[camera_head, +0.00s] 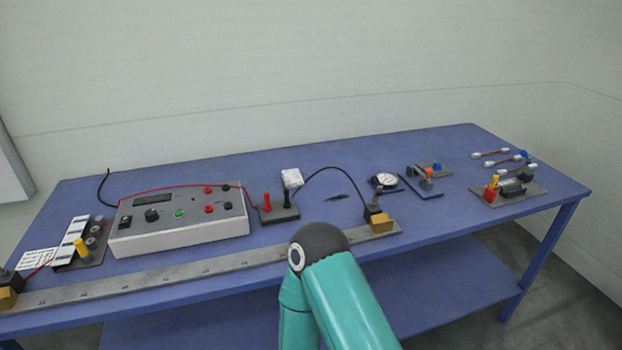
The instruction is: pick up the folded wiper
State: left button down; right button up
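A small white, square item that looks like the folded wiper (292,177) lies on the blue table, right behind a dark holder with a red and a black handle. The black handle stands close in front of its lower edge. Neither of my grippers shows in the head view. One of my teal arm links with a dark joint rises at the bottom middle, in front of the table, and its gripper is out of sight.
The dark holder (265,214) and a grey instrument box (180,222) stand left of the wiper. A black cable arches just right of it. A long metal bar (190,277) runs along the front. The blue table (330,160) is clear behind the wiper.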

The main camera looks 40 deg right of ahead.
aim_at(293, 178)
jog(key=z, duration=0.05)
jog(key=k, duration=0.95)
jog(key=z, duration=0.35)
jog(key=i, duration=1)
jog(key=z, duration=0.05)
